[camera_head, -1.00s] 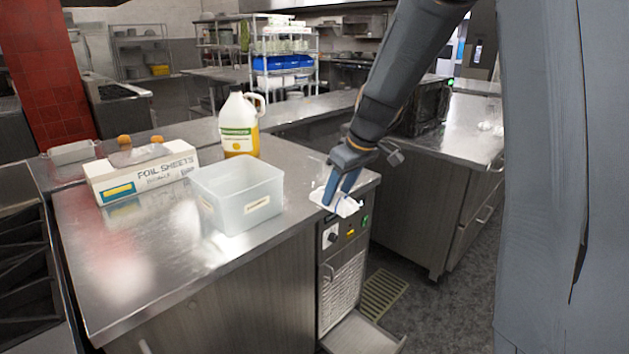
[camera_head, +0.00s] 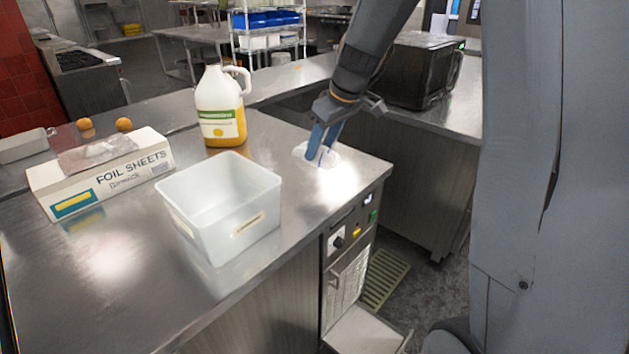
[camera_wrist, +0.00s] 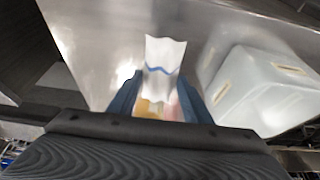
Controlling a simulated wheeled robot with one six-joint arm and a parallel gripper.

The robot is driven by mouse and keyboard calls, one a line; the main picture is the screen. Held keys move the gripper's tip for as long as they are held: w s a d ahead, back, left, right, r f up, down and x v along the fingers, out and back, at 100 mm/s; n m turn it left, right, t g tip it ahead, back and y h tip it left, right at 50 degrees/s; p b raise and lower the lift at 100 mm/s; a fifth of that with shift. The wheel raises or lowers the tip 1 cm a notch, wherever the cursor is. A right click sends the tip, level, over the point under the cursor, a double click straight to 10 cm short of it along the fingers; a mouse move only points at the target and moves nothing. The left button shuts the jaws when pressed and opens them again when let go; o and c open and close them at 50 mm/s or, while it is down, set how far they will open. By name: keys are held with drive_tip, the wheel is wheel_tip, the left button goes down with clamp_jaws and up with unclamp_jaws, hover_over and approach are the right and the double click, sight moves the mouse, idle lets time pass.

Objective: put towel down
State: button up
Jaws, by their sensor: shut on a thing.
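The towel (camera_head: 326,156) is white and shows a blue stripe in the wrist view (camera_wrist: 163,54). My gripper (camera_head: 320,150) is shut on it, with the towel between its two blue fingers in the wrist view (camera_wrist: 158,95). The gripper points down over the right end of the steel counter (camera_head: 120,268). The towel is at or just above the counter top; I cannot tell whether it touches. Part of it is hidden by the fingers.
A clear plastic bin (camera_head: 222,205) stands left of the gripper. A jug with yellow liquid (camera_head: 220,108) stands behind it, and a foil sheets box (camera_head: 100,172) at the left. A dark oven (camera_head: 418,72) sits on the counter behind. The counter's front left is clear.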

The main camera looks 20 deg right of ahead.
sight(333, 154)
wheel_tip(333, 154, down, 10)
drive_tip(key=shift+r+p, duration=0.15)
drive_tip(key=shift+p, duration=0.75)
drive_tip(key=o, duration=1)
drive_tip(key=shift+r, duration=0.1)
drive_tip(key=shift+s+d+r, duration=0.1)
drive_tip(key=shift+d+r, duration=0.1)
drive_tip(key=shift+r, duration=0.2)
drive_tip(key=b+v, duration=0.2)
drive_tip(key=v, duration=0.8)
drive_tip(key=shift+s+r+b, duration=0.2)
drive_tip(key=shift+r+b, duration=0.1)
drive_tip(key=shift+b, duration=0.1)
drive_tip(key=s+a+f+m+g+h, duration=0.1)
drive_tip(key=s+f+m, duration=0.2)
drive_tip(key=s, duration=0.7)
drive_tip(key=s+a+f+m+g+h, duration=0.1)
drive_tip(key=s+a+f+m, duration=0.1)
drive_tip(key=s+f, duration=0.4)
drive_tip(key=s+m, duration=0.1)
drive_tip(key=s, duration=0.4)
drive_tip(key=shift+s+a+f+m+g+h, duration=0.2)
drive_tip(key=shift+f+m+g+h, duration=0.1)
drive_tip(key=shift+m, duration=0.1)
